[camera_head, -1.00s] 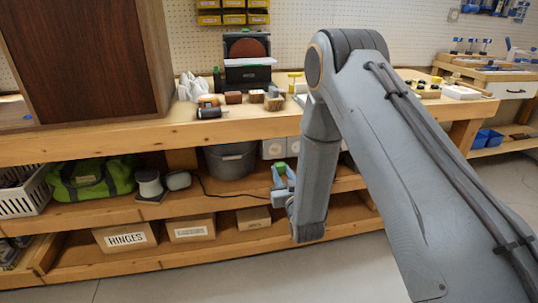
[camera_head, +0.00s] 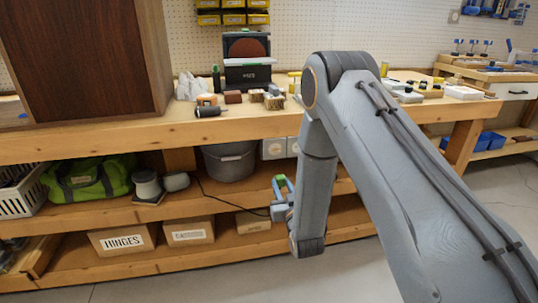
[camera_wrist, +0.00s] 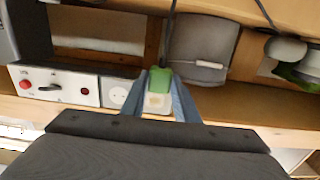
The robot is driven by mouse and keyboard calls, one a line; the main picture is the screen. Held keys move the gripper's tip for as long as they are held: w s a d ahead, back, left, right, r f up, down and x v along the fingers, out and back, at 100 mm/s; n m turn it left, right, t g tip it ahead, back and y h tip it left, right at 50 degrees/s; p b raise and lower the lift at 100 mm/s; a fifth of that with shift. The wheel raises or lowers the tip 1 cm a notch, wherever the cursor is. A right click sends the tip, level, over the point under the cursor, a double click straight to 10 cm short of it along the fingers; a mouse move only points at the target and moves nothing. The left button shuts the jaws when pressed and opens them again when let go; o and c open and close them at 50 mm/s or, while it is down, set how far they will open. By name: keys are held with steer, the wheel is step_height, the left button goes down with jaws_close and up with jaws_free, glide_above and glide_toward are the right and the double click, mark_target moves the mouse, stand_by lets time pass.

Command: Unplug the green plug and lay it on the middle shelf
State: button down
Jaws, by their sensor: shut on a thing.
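The green plug (camera_head: 280,179) is between the fingers of my gripper (camera_head: 283,190), in front of the middle shelf (camera_head: 235,192). In the wrist view, the gripper (camera_wrist: 161,100) is shut on the green plug (camera_wrist: 160,78). A pale squarish piece shows just below the green part, between the fingers. A dark cable (camera_wrist: 169,35) runs up from the plug. A white panel with a round socket (camera_wrist: 118,93) is left of the fingers in the wrist view. Pale panels (camera_head: 273,149) stand behind the plug in the head view, and the plug appears apart from them.
On the middle shelf are a grey bucket (camera_head: 228,163), a green bag (camera_head: 88,180) and a grey sander-like tool (camera_head: 147,186). Bare shelf lies in front of the bucket. Boxes (camera_head: 188,232) stand on the lower shelf. The wrist view shows a switch panel (camera_wrist: 55,86) beside the socket.

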step_height(320, 180, down, 8)
steer(key=b, duration=0.4)
steer(key=shift+r, duration=0.2)
stand_by(0.5)
steer(key=shift+w, duration=0.1)
steer(key=shift+b+x, duration=3.25)
steer(key=shift+x, duration=4.65)
